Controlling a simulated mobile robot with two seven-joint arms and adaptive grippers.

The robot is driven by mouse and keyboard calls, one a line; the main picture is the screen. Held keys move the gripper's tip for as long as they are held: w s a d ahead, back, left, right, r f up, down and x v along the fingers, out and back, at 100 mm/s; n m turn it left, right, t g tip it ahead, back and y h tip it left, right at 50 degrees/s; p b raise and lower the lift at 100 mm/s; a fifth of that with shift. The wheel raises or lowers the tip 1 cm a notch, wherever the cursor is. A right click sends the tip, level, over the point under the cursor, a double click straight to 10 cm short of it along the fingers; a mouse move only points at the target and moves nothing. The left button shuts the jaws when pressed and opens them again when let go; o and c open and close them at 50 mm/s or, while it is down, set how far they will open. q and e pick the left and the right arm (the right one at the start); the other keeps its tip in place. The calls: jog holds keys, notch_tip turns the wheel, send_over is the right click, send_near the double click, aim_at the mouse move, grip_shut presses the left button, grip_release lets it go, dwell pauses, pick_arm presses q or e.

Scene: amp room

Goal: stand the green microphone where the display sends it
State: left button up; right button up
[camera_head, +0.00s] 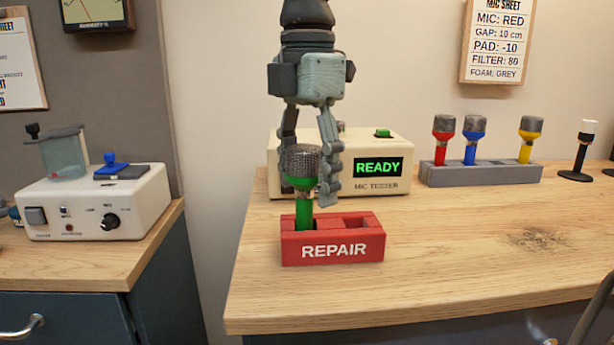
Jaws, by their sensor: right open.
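The green microphone (303,205) stands upright in the left slot of the red box marked REPAIR (333,249). The slot to its right is empty. My right gripper (308,195) points down from above, its fingers open on either side behind or around the microphone's head; I cannot tell whether they touch it. Behind it, the cream mic tester (390,148) has a display (378,167) that reads READY in green. The left gripper is not in view.
A grey rack (480,173) holds red, blue and yellow microphones at the right. A black stand (576,176) with a white-topped microphone is further right. The bench front (420,290) is clear. A cream device (95,205) stands on the left bench, across a gap.

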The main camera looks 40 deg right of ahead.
notch_tip(320, 180, up, 12)
dwell(0.4)
dwell(0.5)
